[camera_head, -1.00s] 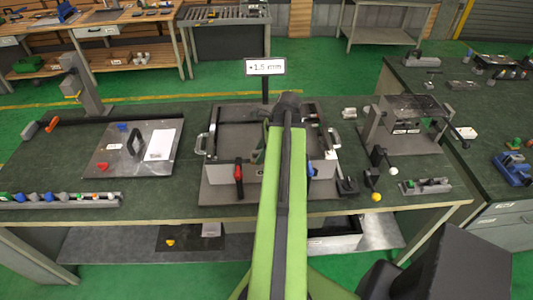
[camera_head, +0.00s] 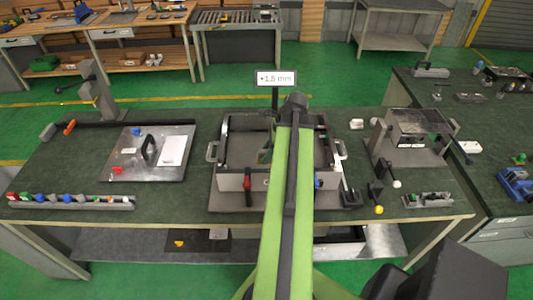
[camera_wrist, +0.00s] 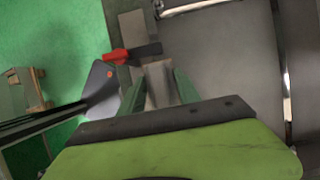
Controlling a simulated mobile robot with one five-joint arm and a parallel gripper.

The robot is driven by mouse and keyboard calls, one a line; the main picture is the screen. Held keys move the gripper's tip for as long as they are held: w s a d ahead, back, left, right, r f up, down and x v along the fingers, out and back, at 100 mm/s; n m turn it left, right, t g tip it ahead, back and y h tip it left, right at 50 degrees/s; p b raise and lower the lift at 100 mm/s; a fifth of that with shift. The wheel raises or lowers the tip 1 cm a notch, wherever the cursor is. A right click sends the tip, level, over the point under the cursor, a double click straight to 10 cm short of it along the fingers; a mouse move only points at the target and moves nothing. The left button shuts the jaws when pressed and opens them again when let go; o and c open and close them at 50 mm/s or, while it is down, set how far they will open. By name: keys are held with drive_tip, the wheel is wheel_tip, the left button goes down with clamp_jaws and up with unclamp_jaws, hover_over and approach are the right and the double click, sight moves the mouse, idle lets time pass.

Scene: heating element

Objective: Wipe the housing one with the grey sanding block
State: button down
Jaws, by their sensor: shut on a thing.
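The housing (camera_head: 228,181), an open grey box-like frame with side handles, stands on a plate at the middle of the bench. My arm crosses in front of it and hides part of its inside and front wall. In the wrist view, my gripper (camera_wrist: 157,78) is shut on a grey block (camera_wrist: 159,90), which I take for the sanding block. Its lower part is hidden by my gripper. A red-handled clamp (camera_wrist: 117,55) lies just beyond the fingertips, near a grey panel (camera_wrist: 220,50). I cannot tell whether the block touches a surface.
A sign reading +1.5 mm (camera_head: 276,78) stands behind the housing. A flat plate with a handle (camera_head: 125,169) lies to the left. A rail of small coloured parts (camera_head: 80,203) is at front left. A raised grey fixture (camera_head: 415,123) stands to the right.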

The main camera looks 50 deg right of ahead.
wheel_tip(320, 180, up, 3)
drive_tip(key=p, duration=0.3)
drive_tip(key=shift+r, duration=0.1)
idle(0.3)
